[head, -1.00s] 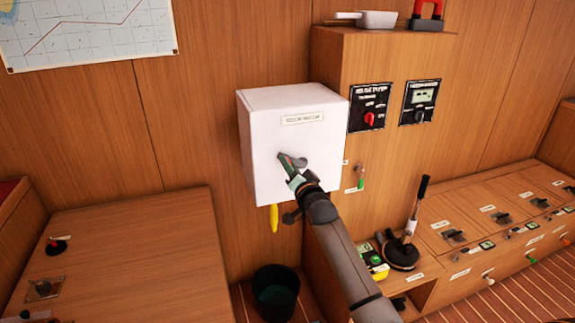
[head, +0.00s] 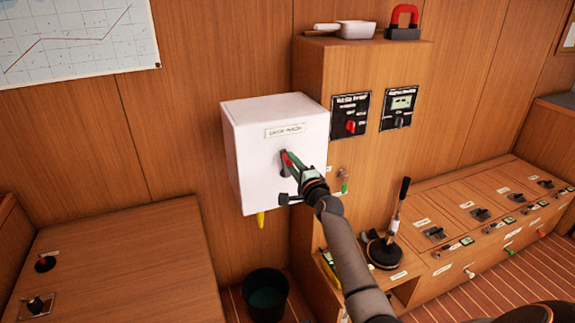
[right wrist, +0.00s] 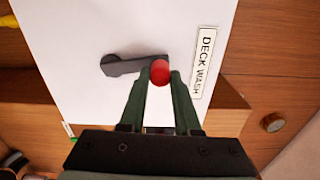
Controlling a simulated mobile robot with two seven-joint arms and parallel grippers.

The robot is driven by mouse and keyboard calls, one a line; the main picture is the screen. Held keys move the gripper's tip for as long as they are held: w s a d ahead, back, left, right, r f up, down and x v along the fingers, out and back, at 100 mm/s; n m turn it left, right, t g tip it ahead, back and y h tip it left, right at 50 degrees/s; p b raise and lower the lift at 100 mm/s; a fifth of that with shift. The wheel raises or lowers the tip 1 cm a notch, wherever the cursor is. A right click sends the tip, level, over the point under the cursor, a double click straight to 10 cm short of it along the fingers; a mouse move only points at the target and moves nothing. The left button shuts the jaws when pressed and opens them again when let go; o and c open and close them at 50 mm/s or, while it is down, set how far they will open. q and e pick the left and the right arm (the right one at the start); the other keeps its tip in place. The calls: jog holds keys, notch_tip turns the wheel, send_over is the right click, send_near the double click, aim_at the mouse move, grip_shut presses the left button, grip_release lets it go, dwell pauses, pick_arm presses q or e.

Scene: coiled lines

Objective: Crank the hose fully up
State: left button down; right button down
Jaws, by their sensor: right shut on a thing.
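A white box (head: 270,160) is mounted on the wood wall in the head view; its label reads "DECK WASH" in the right wrist view (right wrist: 203,62). A dark crank (head: 284,172) sits on its front face, its arm pointing up toward a red knob (head: 288,158). My right gripper (head: 294,164) is shut on this knob. In the right wrist view the green fingers stand on either side of the red knob (right wrist: 160,72), at the end of the crank arm (right wrist: 135,66). A short yellow hose end (head: 260,220) hangs below the box. My left gripper is not in view.
A dark bucket (head: 265,293) stands on the floor below the box. A wood cabinet (head: 350,75) with switch panels is close on the right, with a lever (head: 398,205) on the lower console. A wood counter (head: 115,265) is at left.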

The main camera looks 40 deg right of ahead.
jog(key=shift+s+d+r+m, duration=0.15)
jog(key=shift+d+r+m, duration=0.15)
jog(key=shift+d+m, duration=0.3)
jog(key=c, duration=0.9)
grip_release()
jog(key=shift+c, duration=0.2)
jog(key=o, duration=0.3)
jog(key=shift+f, duration=0.15)
jog(key=shift+o, duration=0.2)
jog(key=shift+s+a+f, duration=0.1)
jog(key=v, duration=1.2)
jog(key=shift+p, duration=0.4)
jog(key=shift+s+a, duration=0.1)
